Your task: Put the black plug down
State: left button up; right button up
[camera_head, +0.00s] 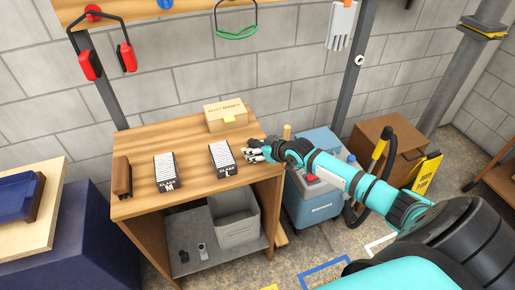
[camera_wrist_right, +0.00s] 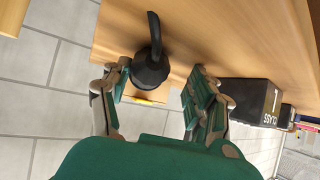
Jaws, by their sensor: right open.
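The black plug (camera_wrist_right: 150,70) shows in the right wrist view, with a round body and a curved upper part. It appears against the wooden tabletop (camera_wrist_right: 205,35), between the fingers and closer to the left one in the picture. My right gripper (camera_wrist_right: 155,95) is open, its two green fingers apart on either side of it. I cannot tell whether the left finger touches the plug. In the head view my right gripper (camera_head: 256,151) is at the right edge of the wooden workbench (camera_head: 192,187); the plug cannot be made out there. My left gripper is not in view.
A black box with lettering (camera_wrist_right: 250,100) is right of the fingers in the wrist view. A grey bin (camera_head: 236,220) sits below.

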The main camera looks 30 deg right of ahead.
jog(key=shift+r, duration=0.25)
jog(key=shift+s, duration=0.25)
jog(key=v, duration=1.1)
jog(key=shift+s+r, duration=0.15)
jog(key=shift+r, duration=0.05)
